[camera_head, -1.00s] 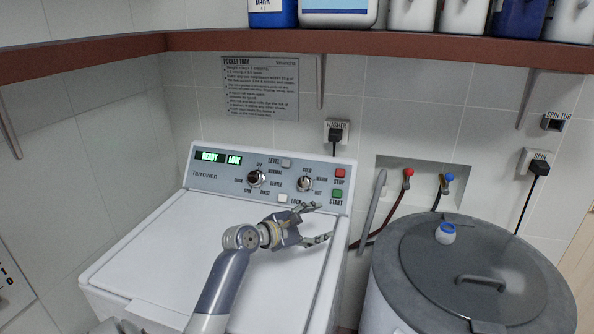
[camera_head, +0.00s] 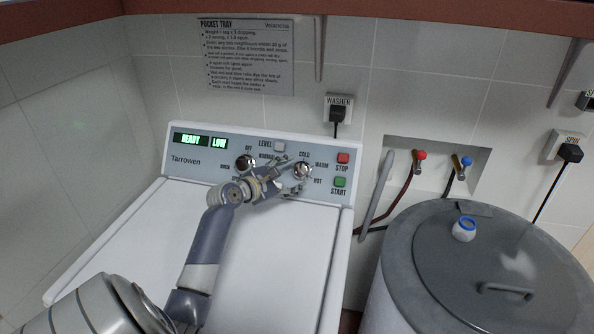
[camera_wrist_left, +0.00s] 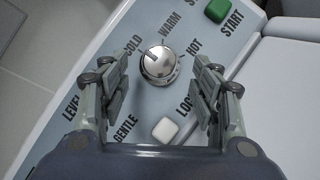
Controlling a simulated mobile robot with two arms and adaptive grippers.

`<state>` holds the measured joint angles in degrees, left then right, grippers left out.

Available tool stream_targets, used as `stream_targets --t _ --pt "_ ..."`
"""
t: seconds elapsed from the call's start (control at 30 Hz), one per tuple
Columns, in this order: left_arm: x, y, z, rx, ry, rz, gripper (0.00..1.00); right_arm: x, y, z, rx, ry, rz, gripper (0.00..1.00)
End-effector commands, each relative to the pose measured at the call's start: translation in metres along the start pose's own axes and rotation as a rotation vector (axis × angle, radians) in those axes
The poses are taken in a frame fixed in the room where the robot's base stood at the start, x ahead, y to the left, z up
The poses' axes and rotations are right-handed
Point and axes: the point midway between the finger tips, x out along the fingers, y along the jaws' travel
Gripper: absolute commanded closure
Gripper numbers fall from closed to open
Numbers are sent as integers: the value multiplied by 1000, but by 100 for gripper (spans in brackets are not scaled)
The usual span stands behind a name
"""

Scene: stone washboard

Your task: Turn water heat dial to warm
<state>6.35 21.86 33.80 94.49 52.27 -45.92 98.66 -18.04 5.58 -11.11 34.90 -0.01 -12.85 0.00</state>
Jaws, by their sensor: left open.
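The water heat dial (camera_head: 302,171) is a round silver knob on the washer's sloped control panel, with COLD, WARM and HOT printed around it. It also shows in the left wrist view (camera_wrist_left: 158,64). I cannot tell for sure which label its mark points to. My left gripper (camera_head: 291,176) is open in front of the panel, at the dial. In the left wrist view, its two fingers (camera_wrist_left: 161,84) stand on either side of the dial, with visible gaps and no clear contact. My right gripper is not in view.
A white button (camera_wrist_left: 165,130) marked LOCK lies close to the dial, between the fingers in the wrist view. Red STOP (camera_head: 343,158) and green START (camera_head: 340,182) buttons are to the right. Another dial (camera_head: 245,162) is to the left. The display (camera_head: 190,140) reads READY and LOW.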

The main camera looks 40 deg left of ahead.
Motion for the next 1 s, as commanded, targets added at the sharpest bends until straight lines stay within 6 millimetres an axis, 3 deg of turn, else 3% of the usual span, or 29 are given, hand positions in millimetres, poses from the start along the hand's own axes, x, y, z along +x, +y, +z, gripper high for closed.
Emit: stream_targets --t 0.1,0.3,0.67,0.7,0.9,1.0 --pt "18 1 1 -1 0 0 42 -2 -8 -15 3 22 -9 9" --pt "35 0 0 -1 0 0 42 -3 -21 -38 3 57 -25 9" --pt "40 0 0 0 1 -1 42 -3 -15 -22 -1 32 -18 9" --pt "40 0 0 0 0 -1 44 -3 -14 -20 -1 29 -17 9" --pt "40 0 0 0 0 0 86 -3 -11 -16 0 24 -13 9" --pt "40 0 0 0 0 0 86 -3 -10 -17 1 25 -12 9"
